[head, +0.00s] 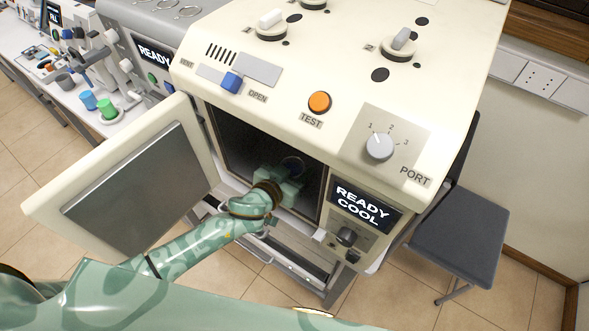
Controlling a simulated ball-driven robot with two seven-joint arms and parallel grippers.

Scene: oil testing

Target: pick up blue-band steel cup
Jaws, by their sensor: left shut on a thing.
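My left gripper (288,183) reaches through the open door of the cream test machine into its dark chamber. It is shut on a small round thing with a dark bluish rim, which I take to be the blue-band steel cup (293,165). The gripper and the chamber's shade hide most of the cup, so its band and its contact with the chamber floor cannot be made out. My right gripper is not in view.
The machine's door (135,185) stands open to the left of my arm. The machine's display (362,204) reads READY COOL. A grey chair (460,235) stands at right. Blue (88,100) and green (107,109) containers stand on the left bench.

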